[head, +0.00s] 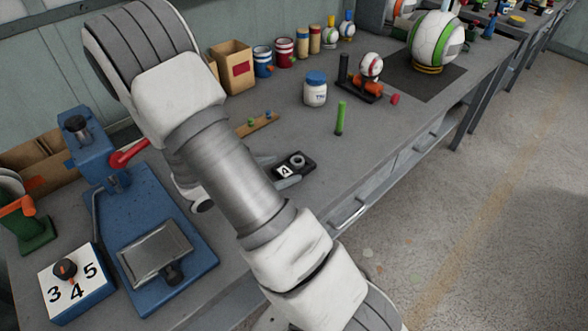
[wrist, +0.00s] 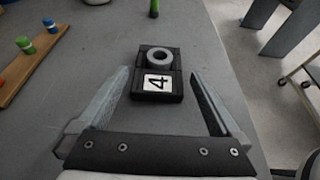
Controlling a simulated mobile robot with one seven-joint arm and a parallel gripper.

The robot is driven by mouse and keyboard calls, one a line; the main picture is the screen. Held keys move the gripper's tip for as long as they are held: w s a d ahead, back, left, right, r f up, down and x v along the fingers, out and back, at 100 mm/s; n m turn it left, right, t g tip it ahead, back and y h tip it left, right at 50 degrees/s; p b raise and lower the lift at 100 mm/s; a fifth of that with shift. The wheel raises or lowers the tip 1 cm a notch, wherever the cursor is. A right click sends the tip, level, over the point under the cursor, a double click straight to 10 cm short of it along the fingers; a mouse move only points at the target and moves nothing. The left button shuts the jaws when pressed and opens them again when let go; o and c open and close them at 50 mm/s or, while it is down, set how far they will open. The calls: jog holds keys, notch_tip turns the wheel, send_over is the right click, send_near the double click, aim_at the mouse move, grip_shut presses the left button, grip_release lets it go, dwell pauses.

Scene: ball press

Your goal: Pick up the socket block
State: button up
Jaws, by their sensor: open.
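The socket block (wrist: 173,86) is a small black block with a grey ring on top and a white label reading 4. It lies on the grey table, and it also shows in the head view (head: 294,165) beside my arm. My gripper (wrist: 157,88) is open in the wrist view, its two fingers apart on either side of the block. The left fingertip looks close to the block's left side, and the right fingertip is close to its right side. I cannot tell whether either touches it. In the head view my arm hides most of the gripper.
A wooden strip with coloured pegs (head: 256,125) lies left of the block. A green peg (head: 340,118) and a white jar with a blue lid (head: 315,90) stand behind it. A blue press (head: 150,235) and a numbered dial box (head: 77,285) are at left. The table edge is near on the right.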

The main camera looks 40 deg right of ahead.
aim_at(301, 160)
jog(key=shift+r+b+x, duration=0.2)
jog(key=shift+b+x, duration=0.05)
jog(key=shift+x, duration=1.25)
jog(key=shift+r+b+x, duration=0.2)
jog(key=shift+x, duration=1.3)
jog(key=shift+w+d, duration=0.1)
jog(key=shift+w, duration=0.05)
jog(key=c, duration=1.2)
jog(key=shift+o, duration=0.2)
jog(key=shift+r, duration=0.15)
